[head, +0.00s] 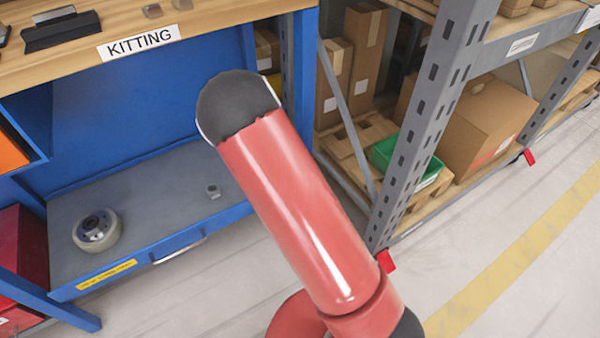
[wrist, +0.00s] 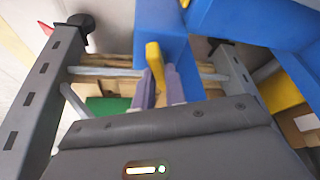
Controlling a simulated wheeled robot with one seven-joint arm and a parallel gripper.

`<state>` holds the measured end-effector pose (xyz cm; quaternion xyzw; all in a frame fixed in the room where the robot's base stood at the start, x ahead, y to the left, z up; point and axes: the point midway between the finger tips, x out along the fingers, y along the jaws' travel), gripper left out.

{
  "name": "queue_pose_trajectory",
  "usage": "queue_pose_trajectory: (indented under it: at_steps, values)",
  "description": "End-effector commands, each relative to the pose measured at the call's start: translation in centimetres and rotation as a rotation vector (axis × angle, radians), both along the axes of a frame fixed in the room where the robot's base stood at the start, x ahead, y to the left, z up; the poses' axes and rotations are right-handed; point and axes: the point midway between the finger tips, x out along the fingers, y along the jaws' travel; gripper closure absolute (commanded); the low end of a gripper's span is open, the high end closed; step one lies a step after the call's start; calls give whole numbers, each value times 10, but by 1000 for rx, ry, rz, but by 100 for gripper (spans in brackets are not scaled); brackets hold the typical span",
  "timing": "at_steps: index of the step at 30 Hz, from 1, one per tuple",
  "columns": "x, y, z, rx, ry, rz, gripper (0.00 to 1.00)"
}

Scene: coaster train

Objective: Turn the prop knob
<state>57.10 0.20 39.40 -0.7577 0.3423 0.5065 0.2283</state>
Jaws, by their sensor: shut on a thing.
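In the wrist view, the two slim grey-purple fingers of my gripper (wrist: 162,72) reach forward with a small yellow piece (wrist: 153,56) between them. My gripper is shut on this piece, which I take to be the prop knob. The piece stands out in front of a blue panel (wrist: 178,47). Its lower part lies between the fingers, and how it is mounted is not clear. In the head view my red arm blocks the sight of my gripper and of the knob.
A blue workbench marked KITTING (head: 140,42) stands at the left, with a round metal part (head: 97,230) on its lower shelf (head: 150,220). A grey rack upright (head: 430,120) stands right of my arm, near a green bin (head: 385,153). Floor at the right is clear.

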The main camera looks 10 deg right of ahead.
Motion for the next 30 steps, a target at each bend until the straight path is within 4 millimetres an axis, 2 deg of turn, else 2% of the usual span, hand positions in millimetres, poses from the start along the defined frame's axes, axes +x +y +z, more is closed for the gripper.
queue_pose_trajectory:
  at_steps: [11,30]
  values:
    - [-1,-3,-4,3,-3,333,100]
    - [-2,-7,-1,2,-2,895,100]
